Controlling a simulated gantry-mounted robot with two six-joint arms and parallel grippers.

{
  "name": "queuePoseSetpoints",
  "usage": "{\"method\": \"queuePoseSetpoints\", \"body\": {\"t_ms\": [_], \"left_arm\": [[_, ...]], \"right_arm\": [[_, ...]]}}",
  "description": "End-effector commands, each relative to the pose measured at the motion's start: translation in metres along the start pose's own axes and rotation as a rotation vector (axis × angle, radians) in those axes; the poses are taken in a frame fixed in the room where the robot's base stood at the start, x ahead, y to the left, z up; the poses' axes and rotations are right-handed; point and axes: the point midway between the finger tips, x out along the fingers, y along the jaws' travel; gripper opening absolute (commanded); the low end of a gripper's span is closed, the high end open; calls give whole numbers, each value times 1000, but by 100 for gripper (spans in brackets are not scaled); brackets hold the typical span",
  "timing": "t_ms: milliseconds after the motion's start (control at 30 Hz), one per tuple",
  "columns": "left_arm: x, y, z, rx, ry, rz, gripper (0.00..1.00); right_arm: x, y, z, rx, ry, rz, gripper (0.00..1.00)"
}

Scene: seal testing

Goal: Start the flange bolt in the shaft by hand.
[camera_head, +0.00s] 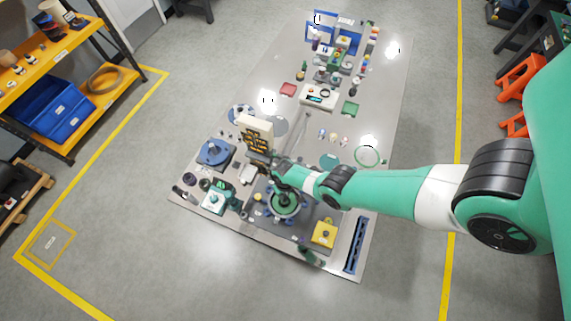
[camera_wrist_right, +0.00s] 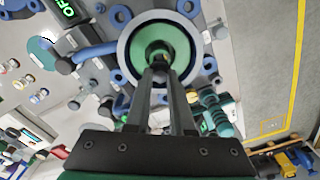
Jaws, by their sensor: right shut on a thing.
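The flange fixture shows in the head view as a round green disc (camera_head: 284,210) with blue lugs around it. In the right wrist view it is a pale ring around a green face (camera_wrist_right: 183,38), with a dark shaft hub at its centre. My right gripper (camera_wrist_right: 160,72) is over that hub, its two fingers close together. It is shut on a small dark piece, seemingly the flange bolt (camera_wrist_right: 158,63), mostly hidden between the fingertips. I cannot tell whether the bolt touches the shaft or has entered it. My left gripper is in neither view.
The grey table (camera_head: 225,245) is crowded around the fixture. A yellow box (camera_head: 324,233) and a blue rail (camera_head: 356,245) stand near its front right. A blue round part (camera_head: 214,152) is at left. A green ring (camera_head: 369,155) lies behind my right arm.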

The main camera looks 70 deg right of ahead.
Motion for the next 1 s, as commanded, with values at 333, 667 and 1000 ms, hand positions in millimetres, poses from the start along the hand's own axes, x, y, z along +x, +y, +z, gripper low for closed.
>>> {"method": "queuePoseSetpoints", "body": {"t_ms": [333,667,1000], "left_arm": [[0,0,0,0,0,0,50],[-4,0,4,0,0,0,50],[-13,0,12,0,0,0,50]], "right_arm": [[0,0,0,-24,1,0,0],[5,0,0,-23,1,0,0],[17,0,0,-22,1,0,0]]}}
